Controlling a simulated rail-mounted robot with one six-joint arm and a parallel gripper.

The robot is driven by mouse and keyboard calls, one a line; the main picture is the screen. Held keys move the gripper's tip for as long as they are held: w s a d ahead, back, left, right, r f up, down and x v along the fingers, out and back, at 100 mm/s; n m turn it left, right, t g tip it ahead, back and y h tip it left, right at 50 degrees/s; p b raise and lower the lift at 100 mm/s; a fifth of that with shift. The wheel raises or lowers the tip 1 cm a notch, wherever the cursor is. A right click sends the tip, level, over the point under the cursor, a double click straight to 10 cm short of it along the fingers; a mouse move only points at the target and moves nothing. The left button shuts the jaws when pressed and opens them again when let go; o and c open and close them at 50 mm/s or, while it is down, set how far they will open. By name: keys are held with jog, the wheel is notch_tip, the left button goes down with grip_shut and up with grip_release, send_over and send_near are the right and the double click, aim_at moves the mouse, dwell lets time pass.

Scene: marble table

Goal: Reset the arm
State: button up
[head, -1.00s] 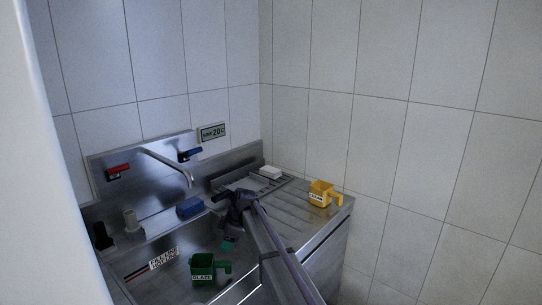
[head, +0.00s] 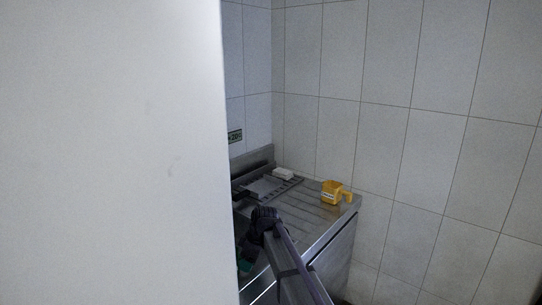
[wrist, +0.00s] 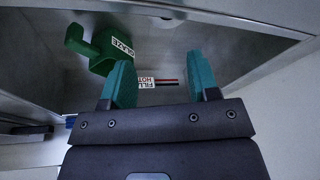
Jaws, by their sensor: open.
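My gripper (wrist: 160,78) shows in the wrist view with its two teal fingers spread apart and nothing between them. It is above or in front of the steel basin. In the head view my gripper (head: 245,264) is only a small teal patch at the lower middle, partly hidden behind the white surface, with my dark arm reaching up from the bottom edge.
A green mug labelled GLAZE (wrist: 105,50) is near the left finger. A label strip (wrist: 158,84) shows between the fingers. On the steel drainboard (head: 310,212) are a yellow mug (head: 332,192) and a white block (head: 283,174). A white surface (head: 110,150) blocks the left side.

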jog(key=s+d+f+m+h+b, duration=0.15)
jog(key=s+d+m+h, duration=0.25)
jog(key=s+d+m, duration=1.6)
jog(key=s+d+f+n+b, duration=0.45)
jog(key=s+f+b, duration=0.25)
jog(key=f+b, duration=0.3)
notch_tip(320, 180, up, 14)
jog(key=p, duration=1.4)
jog(key=shift+a+n+p, duration=0.3)
jog(key=shift+a+n, duration=0.05)
jog(key=shift+a, duration=0.05)
jog(key=shift+s, duration=0.1)
